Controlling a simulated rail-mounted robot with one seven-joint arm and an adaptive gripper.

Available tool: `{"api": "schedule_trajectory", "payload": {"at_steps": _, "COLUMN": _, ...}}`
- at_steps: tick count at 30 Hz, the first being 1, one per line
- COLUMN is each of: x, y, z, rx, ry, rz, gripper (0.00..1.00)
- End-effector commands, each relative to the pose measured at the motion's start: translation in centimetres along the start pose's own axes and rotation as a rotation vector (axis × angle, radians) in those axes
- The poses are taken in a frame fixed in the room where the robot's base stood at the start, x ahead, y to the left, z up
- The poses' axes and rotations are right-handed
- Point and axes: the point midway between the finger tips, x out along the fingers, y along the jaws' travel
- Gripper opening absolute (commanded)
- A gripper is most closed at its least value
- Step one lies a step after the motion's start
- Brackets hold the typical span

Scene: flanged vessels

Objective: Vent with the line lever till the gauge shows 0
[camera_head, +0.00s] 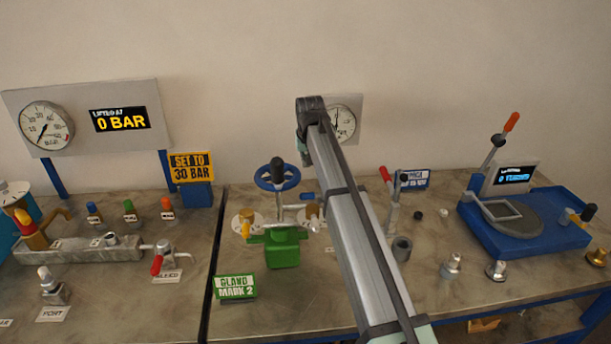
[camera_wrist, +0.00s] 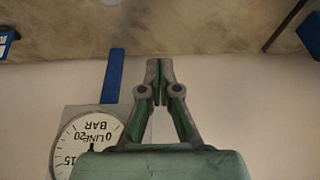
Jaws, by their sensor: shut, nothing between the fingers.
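The round white line gauge (camera_head: 345,121) is on the back wall panel, partly hidden by my arm in the head view. It shows upside down in the wrist view (camera_wrist: 82,150), marked LINE and BAR; I cannot read its needle. A small blue handle (camera_head: 307,196) sits beside the green valve body (camera_head: 283,247), close to my arm. A red-tipped upright lever (camera_head: 388,190) stands right of my arm. I cannot tell which is the line lever. My gripper (camera_wrist: 159,65) is shut and empty, apart from anything. In the head view its fingers are not clear.
A blue handwheel (camera_head: 277,176) tops the green valve. Left are a 0 BAR display (camera_head: 122,119), a SET TO 30 BAR sign (camera_head: 191,167) and a red-handled valve (camera_head: 157,264). A blue test stand (camera_head: 530,235) is at right.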

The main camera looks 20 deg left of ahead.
Motion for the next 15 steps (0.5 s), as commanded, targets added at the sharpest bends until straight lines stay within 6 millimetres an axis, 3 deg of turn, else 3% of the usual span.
{"api": "schedule_trajectory", "payload": {"at_steps": 7, "x": 3.0, "y": 0.1, "z": -0.1, "rx": 0.002, "ry": -0.001, "rz": 0.0, "gripper": 0.0}}
{"api": "schedule_trajectory", "payload": {"at_steps": 15, "x": 8.3, "y": 0.1, "z": -0.1, "rx": 0.003, "ry": -0.002, "rz": 0.0, "gripper": 0.0}}
